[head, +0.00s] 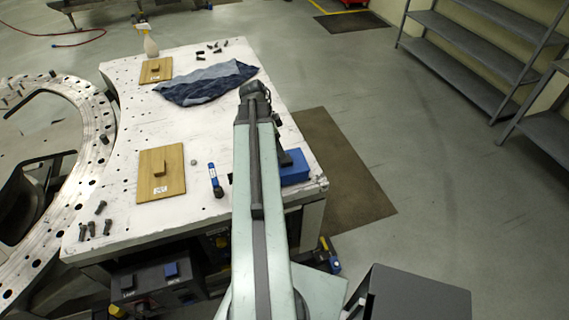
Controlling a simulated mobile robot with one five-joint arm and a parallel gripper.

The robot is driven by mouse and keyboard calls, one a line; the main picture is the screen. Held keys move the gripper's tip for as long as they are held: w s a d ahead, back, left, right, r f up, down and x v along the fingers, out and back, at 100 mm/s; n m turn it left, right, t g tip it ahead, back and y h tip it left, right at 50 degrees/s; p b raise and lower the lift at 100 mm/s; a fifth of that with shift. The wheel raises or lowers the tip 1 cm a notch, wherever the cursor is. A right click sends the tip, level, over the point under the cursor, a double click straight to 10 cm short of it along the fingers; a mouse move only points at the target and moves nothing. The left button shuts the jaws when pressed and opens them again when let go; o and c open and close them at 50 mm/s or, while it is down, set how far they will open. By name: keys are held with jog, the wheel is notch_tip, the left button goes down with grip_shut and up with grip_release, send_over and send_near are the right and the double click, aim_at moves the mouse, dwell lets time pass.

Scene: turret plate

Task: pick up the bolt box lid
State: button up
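Two square wooden boards with a small block handle and a white label lie flat on the white table. The near wooden lid (148,184) is left of my arm, and the far wooden lid (148,75) is at the back left. The labels are too small to read, so I cannot tell which is the bolt box lid. My arm reaches over the table's right part. A dark part, probably my gripper (284,157), shows just right of the arm, by a blue box (296,172). Its fingers are hidden or too small to make out. Both lids are clear of it.
A blue-and-black tube (213,175) stands between the near lid and my arm. Loose bolts (99,207) lie at the front left. A perforated ring (92,165) borders the table's left.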

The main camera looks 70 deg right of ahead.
jog(key=b+x, duration=0.7)
jog(key=x, duration=0.1)
jog(key=shift+a+f+b, duration=0.1)
jog(key=shift+a+b, duration=0.05)
jog(key=shift+b, duration=0.2)
jog(key=shift+r, duration=0.2)
jog(key=c, duration=1.5)
jog(key=shift+c, duration=0.2)
jog(key=shift+r+p, duration=0.15)
jog(key=shift+p, duration=0.15)
notch_tip(320, 180, up, 10)
jog(key=p, duration=0.9)
jog(key=shift+p, duration=0.4)
